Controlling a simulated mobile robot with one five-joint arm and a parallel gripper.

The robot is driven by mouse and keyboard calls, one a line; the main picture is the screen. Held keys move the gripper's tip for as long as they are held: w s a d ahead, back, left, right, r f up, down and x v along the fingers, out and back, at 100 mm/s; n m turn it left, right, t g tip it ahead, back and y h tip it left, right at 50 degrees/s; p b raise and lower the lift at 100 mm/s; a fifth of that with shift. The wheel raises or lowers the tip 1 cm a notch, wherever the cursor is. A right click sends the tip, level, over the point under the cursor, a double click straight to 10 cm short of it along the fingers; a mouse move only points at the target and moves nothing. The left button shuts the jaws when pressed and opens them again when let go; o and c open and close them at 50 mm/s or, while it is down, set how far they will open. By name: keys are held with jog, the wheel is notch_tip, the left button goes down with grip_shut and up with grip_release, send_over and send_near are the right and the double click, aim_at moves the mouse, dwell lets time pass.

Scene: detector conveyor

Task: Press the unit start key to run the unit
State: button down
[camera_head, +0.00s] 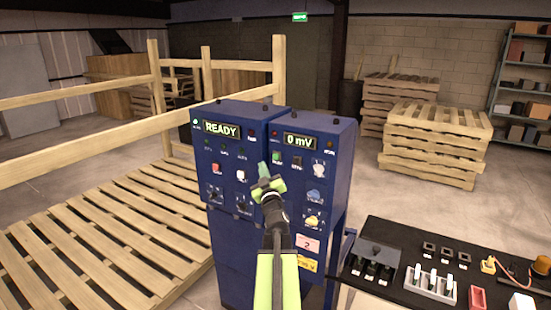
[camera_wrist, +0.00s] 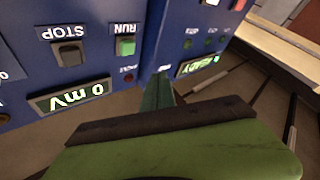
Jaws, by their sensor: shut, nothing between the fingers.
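Two blue cabinets stand side by side. The left one's display (camera_head: 221,129) reads READY and the right one's display (camera_head: 300,142) reads 0 mV. On the right cabinet a green key (camera_head: 276,156) sits beside a dark key (camera_head: 297,161). The wrist view, upside down, shows the green key (camera_wrist: 125,46) labelled RUN and the dark key (camera_wrist: 70,54) labelled STOP. No key here is legibly marked unit start. My gripper (camera_head: 263,169) is shut and empty in front of the cabinets, near their seam. Its fingertips (camera_wrist: 160,83) appear apart from the RUN key in the wrist view.
A black bench (camera_head: 400,275) with small parts stands at the right. A wooden pallet (camera_head: 100,250) and rails lie left. Pallets (camera_head: 435,140) are stacked behind on open floor.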

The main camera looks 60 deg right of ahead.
jog(key=shift+d, duration=2.95)
jog(key=shift+d, duration=0.1)
jog(key=shift+d, duration=0.3)
jog(key=shift+d, duration=0.5)
jog(key=shift+a, duration=0.1)
dwell(0.4)
jog(key=shift+a, duration=0.8)
jog(key=a, duration=0.5)
